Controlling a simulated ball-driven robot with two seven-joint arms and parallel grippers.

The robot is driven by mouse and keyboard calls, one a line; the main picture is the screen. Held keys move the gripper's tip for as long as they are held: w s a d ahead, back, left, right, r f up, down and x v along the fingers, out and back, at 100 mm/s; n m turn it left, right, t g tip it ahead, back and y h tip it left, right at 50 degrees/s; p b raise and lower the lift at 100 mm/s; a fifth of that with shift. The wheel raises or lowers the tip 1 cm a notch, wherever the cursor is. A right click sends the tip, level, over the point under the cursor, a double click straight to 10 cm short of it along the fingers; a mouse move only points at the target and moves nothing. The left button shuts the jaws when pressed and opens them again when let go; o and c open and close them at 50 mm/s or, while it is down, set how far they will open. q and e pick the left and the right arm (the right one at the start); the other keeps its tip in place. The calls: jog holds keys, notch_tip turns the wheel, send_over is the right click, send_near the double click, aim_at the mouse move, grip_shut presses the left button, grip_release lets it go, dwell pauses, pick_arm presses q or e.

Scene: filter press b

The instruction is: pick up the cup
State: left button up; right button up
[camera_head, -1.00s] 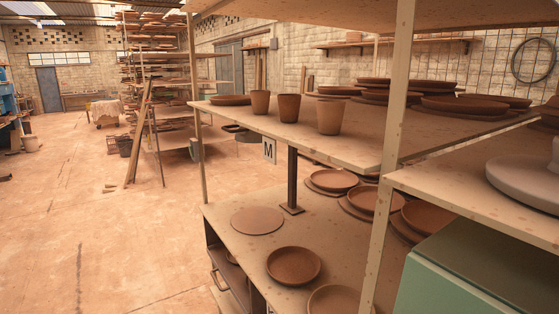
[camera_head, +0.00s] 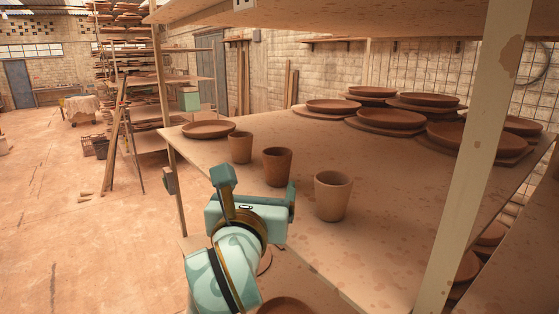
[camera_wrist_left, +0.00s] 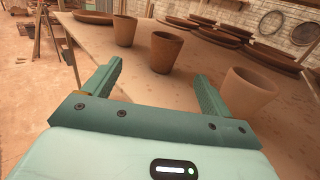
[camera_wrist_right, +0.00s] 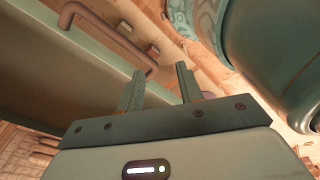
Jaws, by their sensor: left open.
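Three brown clay cups stand upright in a slanting row near the edge of the shelf board: a far cup (camera_head: 240,148), a darker middle cup (camera_head: 277,166) and a paler near cup (camera_head: 332,195). My left gripper (camera_head: 257,187) is open and empty at the board's front edge, short of the cups. In the left wrist view, the middle cup (camera_wrist_left: 165,53) appears ahead between the open fingers. The far cup (camera_wrist_left: 125,31) shows further left and the near cup (camera_wrist_left: 248,95) beyond the right finger. My right gripper (camera_wrist_right: 160,75) is open and empty, seen only in its wrist view.
A shelf post (camera_head: 475,160) rises at the right, with another post (camera_head: 170,130) at the left. Several clay plates (camera_head: 385,118) lie at the back of the board (camera_head: 400,190). A green surface with a handle (camera_wrist_right: 110,35) is close to my right gripper.

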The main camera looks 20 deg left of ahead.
pick_arm(q)
jog(key=shift+w+d+r+h, duration=0.2)
jog(key=shift+w+d+h, duration=0.1)
send_near(279, 151)
jog(key=w, duration=0.2)
jog(key=w+f+p, duration=0.1)
jog(key=shift+w+a, duration=0.15)
jog(key=shift+a, duration=0.15)
jog(key=shift+w, duration=0.3)
jog(key=shift+w+r, duration=0.1)
jog(key=shift+w, duration=0.1)
jog(key=w, duration=0.1)
jog(key=w+p, duration=0.1)
jog(key=w, duration=0.1)
jog(key=w+p, duration=0.1)
jog(key=w, duration=0.1)
jog(key=shift+a+r, duration=0.3)
jog(key=shift+r, duration=0.05)
pick_arm(e)
jog(key=s+r, duration=0.2)
jog(key=r, duration=0.1)
jog(key=shift+s+a, duration=0.1)
pick_arm(q)
jog(key=shift+s, duration=0.1)
jog(key=c, duration=1)
pick_arm(e)
jog(key=shift+s, duration=0.1)
pick_arm(q)
jog(key=shift+r, duration=0.1)
jog(key=shift+c, duration=0.2)
